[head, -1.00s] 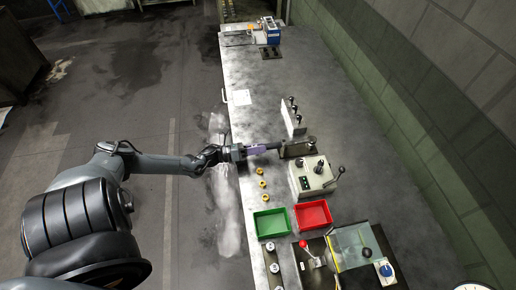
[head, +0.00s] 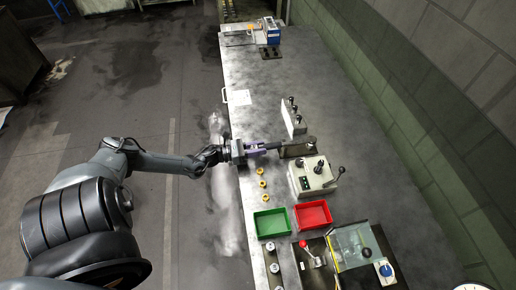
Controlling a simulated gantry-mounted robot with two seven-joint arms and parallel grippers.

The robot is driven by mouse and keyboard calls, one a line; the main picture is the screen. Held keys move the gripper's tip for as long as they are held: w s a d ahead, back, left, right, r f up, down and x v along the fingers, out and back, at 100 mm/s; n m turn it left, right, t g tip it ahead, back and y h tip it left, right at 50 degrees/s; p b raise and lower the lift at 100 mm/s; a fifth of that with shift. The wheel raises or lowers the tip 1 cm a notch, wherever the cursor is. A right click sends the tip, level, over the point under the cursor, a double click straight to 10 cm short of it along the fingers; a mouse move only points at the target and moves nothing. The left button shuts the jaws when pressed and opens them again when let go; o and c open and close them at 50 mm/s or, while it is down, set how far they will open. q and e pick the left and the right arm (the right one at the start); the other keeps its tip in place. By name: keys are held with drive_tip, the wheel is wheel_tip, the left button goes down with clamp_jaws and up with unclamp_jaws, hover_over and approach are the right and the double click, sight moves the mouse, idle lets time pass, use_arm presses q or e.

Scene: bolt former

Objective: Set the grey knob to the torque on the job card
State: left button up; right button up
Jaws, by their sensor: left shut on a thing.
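My left gripper (head: 280,146) reaches across the bench's left edge, its fingers pointing right. It is shut at the near face of a small dark unit (head: 298,150). The grey knob appears to be between the fingertips, which hide it; its setting cannot be read. A white sheet (head: 239,97), perhaps the job card, lies near the left bench edge; its writing is too small to read. My right gripper is not in view.
Green (head: 271,223) and red (head: 313,214) trays and several brass pieces (head: 262,184) lie nearby. The upper bench is mostly clear.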

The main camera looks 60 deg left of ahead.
use_arm(q)
drive_tip(key=o, duration=1.1)
drive_tip(key=shift+c, duration=0.2)
drive_tip(key=shift+s, duration=0.1)
drive_tip(key=v, duration=1)
drive_tip(key=shift+s+a, duration=0.15)
drive_tip(key=shift+s, duration=0.15)
